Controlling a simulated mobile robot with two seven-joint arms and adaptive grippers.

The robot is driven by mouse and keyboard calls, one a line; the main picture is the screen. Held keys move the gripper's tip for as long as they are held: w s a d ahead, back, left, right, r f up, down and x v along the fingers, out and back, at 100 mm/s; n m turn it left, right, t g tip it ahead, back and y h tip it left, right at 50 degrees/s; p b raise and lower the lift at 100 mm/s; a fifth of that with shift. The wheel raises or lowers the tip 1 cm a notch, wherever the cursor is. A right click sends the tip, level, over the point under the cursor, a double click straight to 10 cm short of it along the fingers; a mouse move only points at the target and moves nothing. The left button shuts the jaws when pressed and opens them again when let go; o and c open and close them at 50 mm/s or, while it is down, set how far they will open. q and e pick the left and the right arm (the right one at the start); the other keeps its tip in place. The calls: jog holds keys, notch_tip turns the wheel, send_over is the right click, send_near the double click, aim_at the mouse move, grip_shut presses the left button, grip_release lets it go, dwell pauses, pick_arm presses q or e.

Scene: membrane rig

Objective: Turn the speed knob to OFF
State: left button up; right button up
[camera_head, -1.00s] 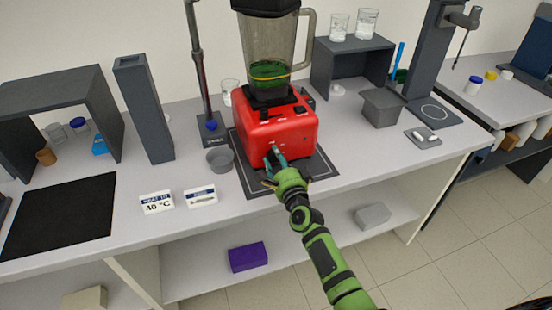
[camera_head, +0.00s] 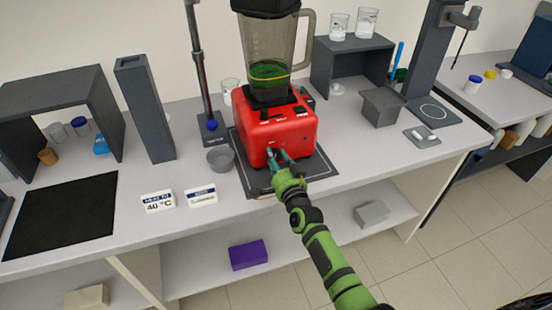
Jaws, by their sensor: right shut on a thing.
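A red blender base (camera_head: 290,129) stands on a dark mat (camera_head: 318,166) on the bench. Its clear jar (camera_head: 273,45) holds green liquid and sits on top. My right gripper (camera_head: 277,158) is at the lower front of the base, shut on what appears to be the speed knob. The fingers hide the knob, so its pointer and its setting cannot be read. My left gripper is not in view.
A grey bowl (camera_head: 220,159) stands left of the mat. Two small signs (camera_head: 158,202) are near the bench's front edge. A metal stand (camera_head: 199,70) rises behind the bowl.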

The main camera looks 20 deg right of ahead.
jog(key=shift+d+r, duration=0.1)
dwell(0.3)
jog(key=o, duration=1.1)
jog(key=shift+o, duration=0.2)
jog(key=shift+s, duration=0.1)
jog(key=shift+s, duration=0.3)
jog(key=s, duration=1.1)
jog(key=shift+d, duration=0.25)
jog(key=shift+s, duration=0.1)
